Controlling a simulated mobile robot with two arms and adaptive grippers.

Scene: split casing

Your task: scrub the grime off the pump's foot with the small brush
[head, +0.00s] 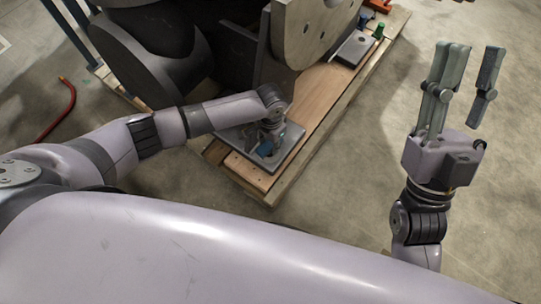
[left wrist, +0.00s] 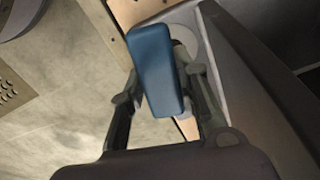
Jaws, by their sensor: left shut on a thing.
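The pump is the large grey casing (head: 300,35) at the top of the head view. A flat grey plate (head: 232,134) lies below it on the pallet; I cannot tell whether this is the pump's foot. My left gripper (head: 268,142) points down over this plate. It is shut on the small brush, whose blue body (left wrist: 155,70) shows between the fingers in the left wrist view. The brush's bristles are hidden, and I cannot tell whether they touch anything. No grime can be made out. My right gripper (head: 474,60) is open and empty, raised at the right.
The wooden pallet (head: 318,100) carries the pump. A second small plate (head: 354,48), a green item (head: 380,26) and an orange item (head: 379,5) are on its far end. A red bent bar (head: 62,113) lies at the left. The floor at right is clear.

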